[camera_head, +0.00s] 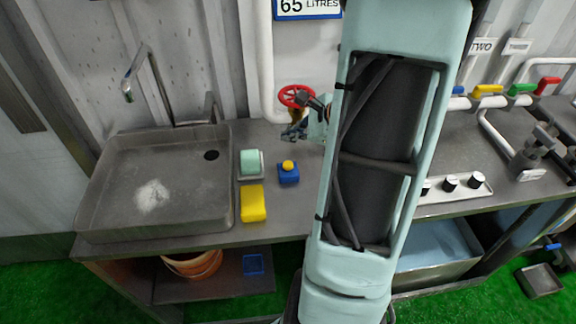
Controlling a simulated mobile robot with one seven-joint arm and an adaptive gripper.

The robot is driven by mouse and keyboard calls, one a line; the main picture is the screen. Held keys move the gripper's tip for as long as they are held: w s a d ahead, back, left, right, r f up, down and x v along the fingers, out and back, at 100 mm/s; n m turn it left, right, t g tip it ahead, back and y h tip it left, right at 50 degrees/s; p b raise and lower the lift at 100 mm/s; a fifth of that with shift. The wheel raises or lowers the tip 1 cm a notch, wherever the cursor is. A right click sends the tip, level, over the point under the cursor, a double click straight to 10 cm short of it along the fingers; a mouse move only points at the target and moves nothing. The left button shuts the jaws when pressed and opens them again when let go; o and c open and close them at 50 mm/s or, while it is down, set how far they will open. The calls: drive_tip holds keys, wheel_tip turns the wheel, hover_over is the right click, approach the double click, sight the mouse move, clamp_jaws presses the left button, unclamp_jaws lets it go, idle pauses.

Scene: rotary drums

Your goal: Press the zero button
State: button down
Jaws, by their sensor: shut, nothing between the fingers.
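My pale teal arm link fills the middle of the head view and hides part of the bench behind it. A dark part that looks like my gripper (313,102) shows at the link's left edge, small and partly covered, close to a red handwheel. It is shut and empty. I cannot tell whether it touches the wheel. I cannot make out a button marked zero. A small blue box with a yellow round top (288,171) sits on the bench. A light panel with several black knobs (451,185) lies to the right of my arm; its left end is hidden.
A metal sink (95,215) is at the left, with a green block (251,162) and a yellow block (253,203) beside it. The red handwheel (294,95) stands near a white pipe (256,60). Coloured valve handles (488,89) and pipes line the right.

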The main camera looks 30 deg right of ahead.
drive_tip(key=b, duration=0.4)
hover_over(290, 166)
wheel_tip(290, 166, down, 6)
drive_tip(key=shift+w+r, duration=0.1)
drive_tip(key=shift+r, duration=0.1)
drive_tip(key=shift+f+b, duration=0.85)
drive_tip(key=shift+b, duration=0.05)
drive_tip(key=shift+f, duration=0.2)
drive_tip(key=shift+f+b, duration=0.25)
drive_tip(key=shift+b, duration=0.4)
drive_tip(key=shift+f+b, duration=0.55)
drive_tip(key=shift+b, duration=0.1)
idle(0.6)
drive_tip(key=shift+r+p, duration=0.7)
drive_tip(key=shift+r, duration=0.3)
drive_tip(key=shift+r+p, duration=1.85)
drive_tip(key=shift+r, duration=0.65)
